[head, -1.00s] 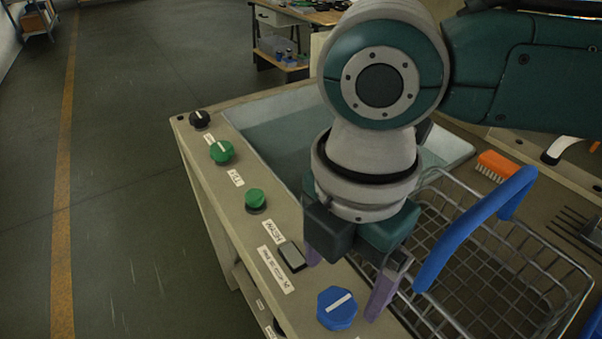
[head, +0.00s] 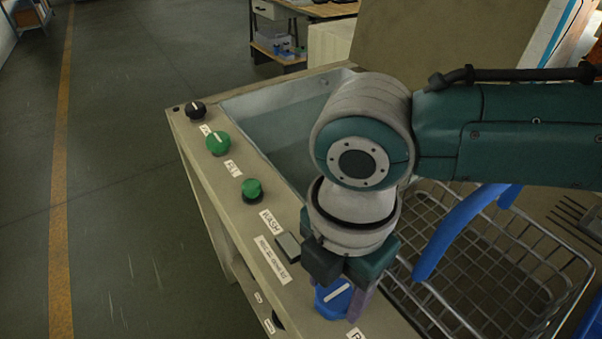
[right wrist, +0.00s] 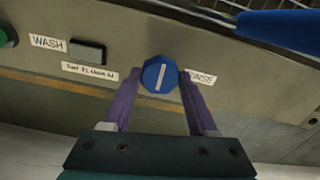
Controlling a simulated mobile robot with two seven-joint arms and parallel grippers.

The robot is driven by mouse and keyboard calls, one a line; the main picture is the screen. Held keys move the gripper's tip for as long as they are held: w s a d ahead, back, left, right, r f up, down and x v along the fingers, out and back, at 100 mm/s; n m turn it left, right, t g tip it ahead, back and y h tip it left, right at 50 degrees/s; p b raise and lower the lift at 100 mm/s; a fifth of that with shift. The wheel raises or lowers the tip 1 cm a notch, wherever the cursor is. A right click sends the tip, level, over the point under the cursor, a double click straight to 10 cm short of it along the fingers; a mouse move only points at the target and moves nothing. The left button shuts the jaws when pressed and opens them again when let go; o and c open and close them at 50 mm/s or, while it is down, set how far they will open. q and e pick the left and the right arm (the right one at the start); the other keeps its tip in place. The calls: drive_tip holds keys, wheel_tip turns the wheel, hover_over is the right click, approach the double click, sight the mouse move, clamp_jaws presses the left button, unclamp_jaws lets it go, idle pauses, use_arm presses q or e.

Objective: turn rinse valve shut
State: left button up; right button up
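The rinse valve is a blue faceted knob (head: 332,300) with a white pointer line, on the front ledge of the wash station. In the right wrist view the knob (right wrist: 160,74) has its line nearly upright, across the ledge, beside a partly covered label reading RINSE (right wrist: 202,78). My right gripper (head: 336,292) points down over the knob, open, with its purple fingers on either side. In the right wrist view the gripper (right wrist: 158,78) shows a gap at the left finger; the right finger is very close to the knob, and contact is unclear. My left gripper is not in view.
A grey rectangular switch (head: 288,247), a green WASH button (head: 252,190), a green knob (head: 217,142) and a black knob (head: 195,110) line the ledge. A wire basket (head: 500,262) with a blue handle (head: 462,228) stands right of the gripper. A basin (head: 280,130) lies behind.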

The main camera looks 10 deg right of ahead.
drive_tip(key=c, duration=0.8)
drive_tip(key=shift+r+m+p, duration=0.1)
drive_tip(key=shift+m+p, duration=0.3)
drive_tip(key=m+p, duration=0.2)
drive_tip(key=m, duration=0.1)
drive_tip(key=shift+r, duration=0.1)
drive_tip(key=m+p, duration=0.2)
drive_tip(key=m, duration=0.2)
drive_tip(key=shift+m+p, duration=0.3)
drive_tip(key=shift+p, duration=0.05)
drive_tip(key=m+p, duration=0.2)
drive_tip(key=m, duration=0.3)
drive_tip(key=shift+m+p, duration=0.6)
drive_tip(key=shift+m, duration=1.6)
drive_tip(key=shift+f, duration=0.2)
